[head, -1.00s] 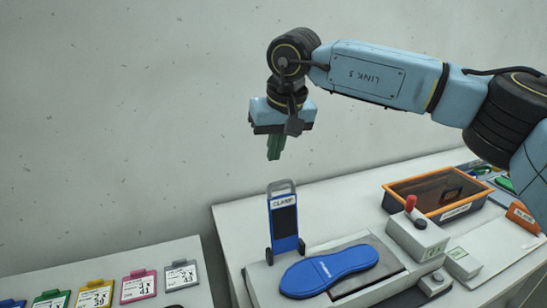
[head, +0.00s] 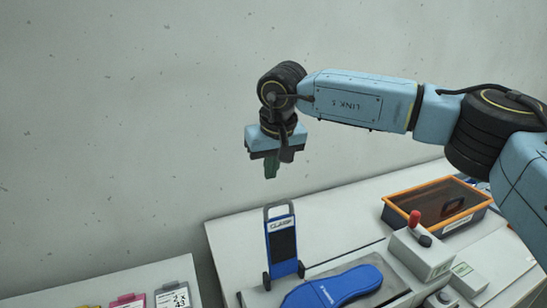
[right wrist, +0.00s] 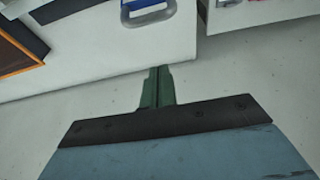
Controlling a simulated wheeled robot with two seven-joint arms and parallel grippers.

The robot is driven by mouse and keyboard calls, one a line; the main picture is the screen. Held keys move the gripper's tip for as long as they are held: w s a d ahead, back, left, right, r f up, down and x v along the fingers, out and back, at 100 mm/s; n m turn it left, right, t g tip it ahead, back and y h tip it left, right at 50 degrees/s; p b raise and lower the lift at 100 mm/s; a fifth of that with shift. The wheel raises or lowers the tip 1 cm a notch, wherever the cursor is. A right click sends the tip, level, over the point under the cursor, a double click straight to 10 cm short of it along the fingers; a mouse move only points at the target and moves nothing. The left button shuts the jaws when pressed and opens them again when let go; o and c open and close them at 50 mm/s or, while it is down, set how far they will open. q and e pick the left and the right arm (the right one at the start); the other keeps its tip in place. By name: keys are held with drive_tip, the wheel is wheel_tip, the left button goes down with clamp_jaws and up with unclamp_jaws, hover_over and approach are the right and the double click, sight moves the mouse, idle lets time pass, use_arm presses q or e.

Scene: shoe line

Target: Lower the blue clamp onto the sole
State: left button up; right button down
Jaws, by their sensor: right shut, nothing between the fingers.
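The blue clamp (head: 283,244) stands upright, raised on its hinge at the back of the press fixture, with a grey handle loop at its top. The clamp's handle also shows at the top of the right wrist view (right wrist: 150,10). The blue sole (head: 333,289) lies flat in front of the clamp, partly cut off by the lower picture edge. My right gripper (head: 271,168) hangs above the clamp's handle, apart from it, with its green fingers together and empty. The fingers also show in the right wrist view (right wrist: 157,88). My left gripper is not in view.
A control box (head: 421,252) with a red-topped lever (head: 414,219) stands right of the fixture. An orange-rimmed dark bin (head: 437,203) is behind it. Coloured tags (head: 173,297) lie on a separate table at lower left. The wall is behind.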

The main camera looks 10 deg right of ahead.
drive_tip(key=f, duration=0.1)
drive_tip(key=s+f+p, duration=0.1)
drive_tip(key=f, duration=0.1)
drive_tip(key=s+f, duration=0.1)
drive_tip(key=shift+s+d+f, duration=0.15)
drive_tip(key=shift+d+f, duration=0.1)
drive_tip(key=shift+f, duration=0.05)
idle(0.5)
